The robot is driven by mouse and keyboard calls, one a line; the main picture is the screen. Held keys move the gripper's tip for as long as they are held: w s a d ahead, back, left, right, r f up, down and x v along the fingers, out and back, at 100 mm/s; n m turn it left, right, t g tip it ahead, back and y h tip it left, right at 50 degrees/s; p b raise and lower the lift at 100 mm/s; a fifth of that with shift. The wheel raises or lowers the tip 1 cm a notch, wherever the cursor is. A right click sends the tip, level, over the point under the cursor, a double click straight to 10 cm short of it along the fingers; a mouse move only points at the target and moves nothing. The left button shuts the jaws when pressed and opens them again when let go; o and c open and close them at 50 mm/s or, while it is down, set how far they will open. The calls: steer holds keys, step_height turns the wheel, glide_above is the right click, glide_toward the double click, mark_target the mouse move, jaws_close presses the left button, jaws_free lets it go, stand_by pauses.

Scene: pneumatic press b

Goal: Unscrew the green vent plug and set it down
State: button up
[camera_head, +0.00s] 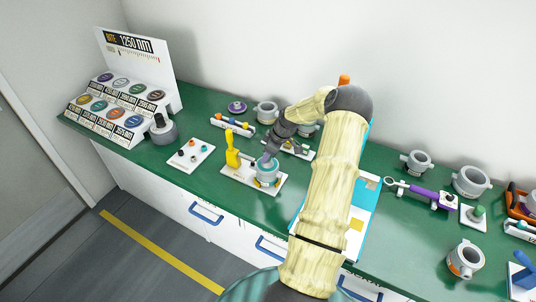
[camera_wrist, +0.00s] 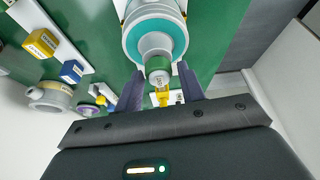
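The press cylinder with a teal band (camera_head: 267,172) stands on a white base plate (camera_head: 240,177) beside a yellow lever (camera_head: 232,150). In the wrist view the teal and grey cylinder (camera_wrist: 155,38) fills the top middle. A short grey stub (camera_wrist: 158,66) sticks out of it toward me, with green beside it; I cannot tell clearly whether that green is the vent plug or the bench. My gripper (camera_wrist: 160,76) is open, with one finger on each side of the stub and visible gaps.
A small white tray with coloured pegs (camera_head: 190,155) lies left of the press on the green bench. A labelled display stand (camera_head: 120,95) is at far left. A blue-edged board (camera_head: 362,205) lies right of the press, partly behind my arm. Several grey cylinders stand farther right.

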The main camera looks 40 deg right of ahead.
steer(key=shift+m, duration=0.3)
steer(key=shift+m+t+h, duration=0.3)
steer(key=shift+m, duration=0.4)
steer(key=shift+m+h+b, duration=0.3)
steer(key=shift+m+b, duration=0.25)
steer(key=shift+m, duration=0.25)
steer(key=shift+m+h+b, duration=0.35)
steer(key=shift+m+h, duration=0.05)
steer(key=shift+m, duration=0.5)
steer(key=shift+m+h+b, duration=0.3)
steer(key=shift+m+b, duration=0.05)
steer(key=shift+m, duration=0.55)
